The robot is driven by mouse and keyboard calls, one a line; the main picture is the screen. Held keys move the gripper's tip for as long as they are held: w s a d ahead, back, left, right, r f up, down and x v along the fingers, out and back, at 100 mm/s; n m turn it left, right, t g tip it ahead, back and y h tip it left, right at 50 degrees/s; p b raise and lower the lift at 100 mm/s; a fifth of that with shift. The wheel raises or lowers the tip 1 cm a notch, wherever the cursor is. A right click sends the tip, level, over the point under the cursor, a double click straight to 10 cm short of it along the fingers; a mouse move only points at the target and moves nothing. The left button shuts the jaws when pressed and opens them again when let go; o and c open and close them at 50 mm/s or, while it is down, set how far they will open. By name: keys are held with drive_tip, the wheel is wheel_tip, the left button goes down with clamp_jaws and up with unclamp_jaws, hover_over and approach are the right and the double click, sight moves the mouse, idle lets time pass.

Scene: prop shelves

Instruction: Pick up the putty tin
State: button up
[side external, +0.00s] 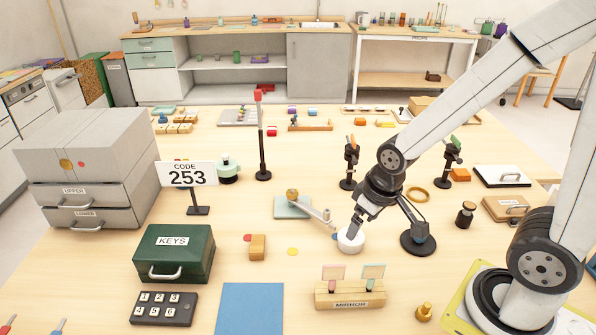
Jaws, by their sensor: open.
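A small white round tin (351,241), which looks like the putty tin, stands on the wooden table in the middle right. I can read no label on it. My gripper (356,226) points down at the tin, with its fingertips at or just above the top. The jaws are open. The fingers partly cover the tin's top, and I cannot tell whether they touch it.
A dark round stand with a tilted arm (419,242) is close to the tin's right. A small lever device (293,208) reaches toward it from the left. The MIRROR block (349,294) stands in front. The green KEYS box (174,253) is farther left.

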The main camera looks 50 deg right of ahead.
drive_tip(key=d+f+m+g+y, duration=0.1)
drive_tip(key=f+m, duration=0.1)
drive_tip(key=m, duration=0.1)
drive_tip(key=d+f+m+g+y, duration=0.2)
drive_tip(key=m, duration=0.1)
drive_tip(key=d+f+m+g+y, duration=0.1)
drive_tip(key=d+f+m+y, duration=0.1)
drive_tip(key=m, duration=0.2)
drive_tip(key=shift+g, duration=0.3)
drive_tip(key=w+d+f+m+t+y, duration=0.1)
drive_tip(key=m+y, duration=0.1)
drive_tip(key=m, duration=0.1)
drive_tip(key=w+d+f+m+t+y, duration=0.1)
drive_tip(key=d+m+y, duration=0.1)
drive_tip(key=m+y, duration=0.1)
drive_tip(key=w+d+f+m+t+y, duration=0.1)
drive_tip(key=d+m+y, duration=0.1)
drive_tip(key=m, duration=0.1)
drive_tip(key=shift+w+d+f+t, duration=0.15)
drive_tip(key=shift+w+t, duration=0.1)
drive_tip(key=shift+t, duration=0.15)
drive_tip(key=shift+w+d+f+m+t+y, duration=0.1)
drive_tip(key=shift+w+d+m+t+y, duration=0.2)
drive_tip(key=shift+d+m+t+y, duration=0.45)
drive_tip(key=shift+x, duration=1.45)
drive_tip(key=shift+a, duration=0.1)
drive_tip(key=shift+h, duration=0.25)
drive_tip(key=shift+x, duration=2.55)
drive_tip(key=shift+s+r, duration=0.15)
drive_tip(key=shift+r, duration=0.05)
